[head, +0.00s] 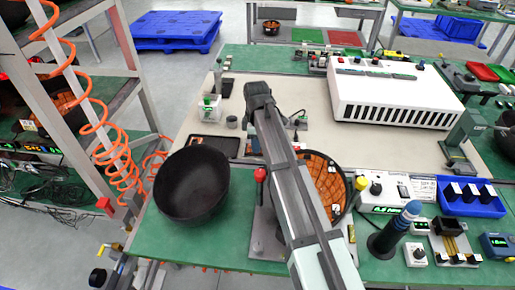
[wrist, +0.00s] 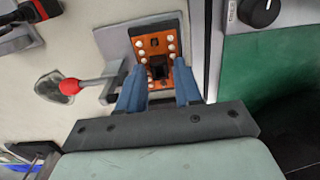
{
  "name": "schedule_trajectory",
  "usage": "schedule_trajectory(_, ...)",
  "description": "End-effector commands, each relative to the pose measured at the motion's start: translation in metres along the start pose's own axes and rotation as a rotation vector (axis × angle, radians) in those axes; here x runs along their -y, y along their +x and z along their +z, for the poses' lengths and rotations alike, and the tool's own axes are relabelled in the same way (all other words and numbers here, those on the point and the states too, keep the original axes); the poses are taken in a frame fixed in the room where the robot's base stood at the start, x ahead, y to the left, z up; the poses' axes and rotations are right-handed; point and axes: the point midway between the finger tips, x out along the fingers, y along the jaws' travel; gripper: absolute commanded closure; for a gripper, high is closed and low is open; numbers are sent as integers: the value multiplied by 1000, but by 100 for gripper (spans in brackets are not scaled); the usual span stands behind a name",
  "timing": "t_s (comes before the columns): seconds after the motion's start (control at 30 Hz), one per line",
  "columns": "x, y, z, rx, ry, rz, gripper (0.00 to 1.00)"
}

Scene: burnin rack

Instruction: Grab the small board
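The small orange board (wrist: 155,45), with white round parts along its sides and a dark part near its lower end, rests on a grey plate (wrist: 115,42) in the wrist view. My gripper (wrist: 159,68) is open, its two blue fingers spread on either side of the board's lower end. I cannot tell whether the fingers touch it. Nothing is seen lifted. In the head view my arm (head: 290,180) reaches over the bench, and I cannot make out the small board or the fingers there.
A red-knobbed lever (wrist: 69,86) lies left of the board, close to the left finger. In the head view a black bowl (head: 192,183) stands left of my arm and a round orange-gridded piece (head: 318,178) right of it. A white vented box (head: 395,95) stands behind.

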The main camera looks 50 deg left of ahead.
Motion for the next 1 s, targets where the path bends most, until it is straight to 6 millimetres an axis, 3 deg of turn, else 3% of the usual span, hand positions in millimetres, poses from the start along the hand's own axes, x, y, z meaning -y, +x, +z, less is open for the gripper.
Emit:
schedule_trajectory(0.17,0,0,0,0,0,0,68)
schedule_trajectory(0.5,0,0,0,0,0,0,100)
schedule_trajectory(0.83,0,-2,0,0,0,0,100)
schedule_trajectory(1.0,0,-15,0,0,0,1,100)
